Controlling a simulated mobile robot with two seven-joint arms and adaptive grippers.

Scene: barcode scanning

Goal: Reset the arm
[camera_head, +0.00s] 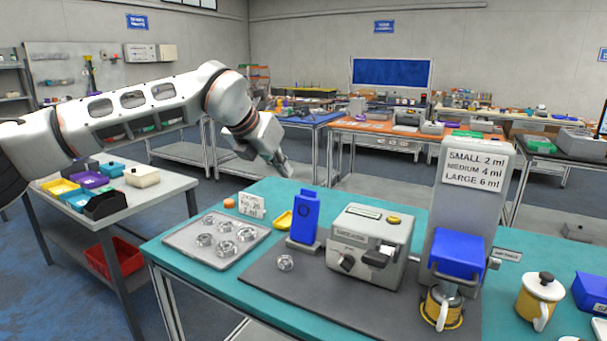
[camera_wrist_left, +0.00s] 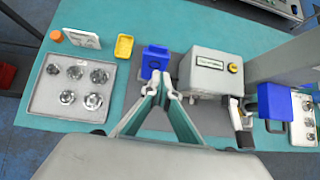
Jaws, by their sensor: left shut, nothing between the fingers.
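My left arm comes in from the left in the head view, and its gripper (camera_head: 284,170) hangs above the back left part of the teal table (camera_head: 185,252). In the left wrist view the gripper (camera_wrist_left: 168,88) has its two fingertips together with nothing between them. It is above the table, apart from the objects below. A blue scanner-like stand (camera_head: 305,218) is to the right of and below it; the stand also shows in the left wrist view (camera_wrist_left: 155,60). My right gripper is in neither view.
A grey tray (camera_head: 180,240) with several clear round pieces lies at the left. A grey machine (camera_head: 368,240) and a dispenser (camera_head: 470,200) with a blue part (camera_head: 457,254) stand to the right. A yellow dish (camera_head: 283,220) is near the stand. A side table (camera_head: 165,187) carries coloured bins.

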